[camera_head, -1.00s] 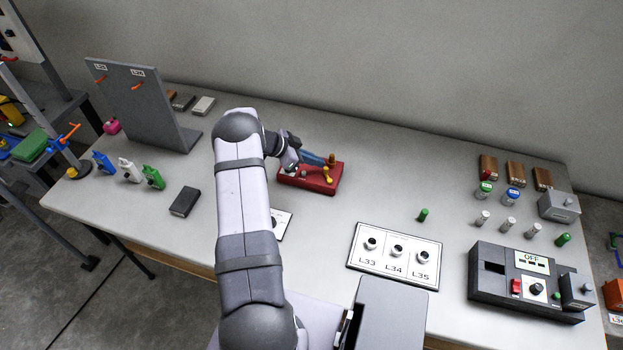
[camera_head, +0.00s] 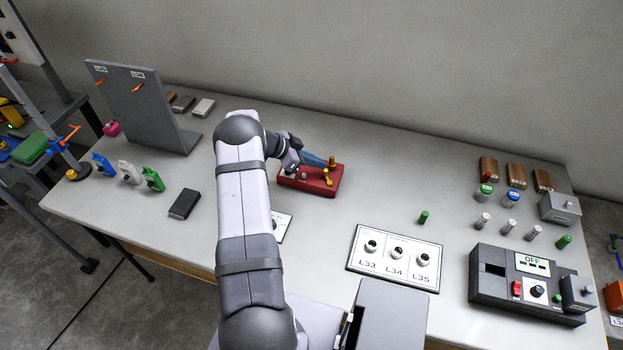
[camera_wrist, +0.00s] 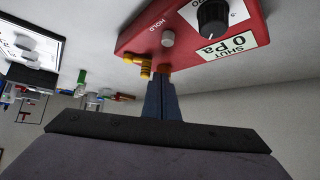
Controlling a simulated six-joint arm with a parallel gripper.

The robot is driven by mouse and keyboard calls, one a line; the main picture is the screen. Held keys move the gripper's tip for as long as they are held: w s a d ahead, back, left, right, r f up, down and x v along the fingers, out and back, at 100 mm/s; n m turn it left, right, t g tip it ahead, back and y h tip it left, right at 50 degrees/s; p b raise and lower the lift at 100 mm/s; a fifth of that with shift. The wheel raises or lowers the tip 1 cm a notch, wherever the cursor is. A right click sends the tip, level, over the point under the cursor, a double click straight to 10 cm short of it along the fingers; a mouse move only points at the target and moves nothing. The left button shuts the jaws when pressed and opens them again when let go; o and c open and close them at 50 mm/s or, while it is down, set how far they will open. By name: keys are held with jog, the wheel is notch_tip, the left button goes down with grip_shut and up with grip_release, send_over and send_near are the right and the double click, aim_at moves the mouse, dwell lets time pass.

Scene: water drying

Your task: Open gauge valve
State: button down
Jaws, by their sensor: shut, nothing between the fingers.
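The red gauge box (camera_head: 300,181) lies on the table just beyond my arm. In the wrist view the red box (camera_wrist: 180,40) appears tilted, with a black knob (camera_wrist: 212,18), a grey HOLD button (camera_wrist: 168,39) and a label (camera_wrist: 216,46) reading "SHUT" and "0 Pa". Yellow valve parts (camera_head: 327,178) stand on its right part; a yellow fitting (camera_wrist: 139,62) shows at the box's edge. My gripper (camera_wrist: 163,76) is shut and empty, its blue fingertips close beside the yellow parts. I cannot tell whether they touch. The fingers partly hide an orange-yellow piece.
A white panel (camera_head: 357,261) marked L33, L34 and L35 lies to the right. A dark box (camera_head: 480,287) marked OFF stands at far right. A grey upright board (camera_head: 140,105) stands at left. The table (camera_head: 410,160) right of the red box is mostly clear.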

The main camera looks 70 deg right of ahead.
jog(key=shift+s+a, duration=0.1)
dwell(0.6)
jog(key=shift+s+a+p, duration=0.2)
jog(key=shift+a+p, duration=0.05)
jog(key=shift+p, duration=0.2)
jog(key=shift+s+a, duration=0.25)
jog(key=shift+a, duration=0.1)
jog(key=shift+f, duration=0.1)
jog(key=shift+w+a, duration=0.1)
jog(key=shift+w, duration=0.35)
jog(key=w, duration=0.3)
jog(key=shift+w+a, duration=0.3)
jog(key=shift+a, duration=0.05)
jog(key=w+a+r+b, duration=0.1)
jog(key=w+r+b, duration=0.2)
jog(key=w+r, duration=0.3)
jog(key=shift+w+a+r, duration=0.35)
jog(key=shift+r, duration=0.15)
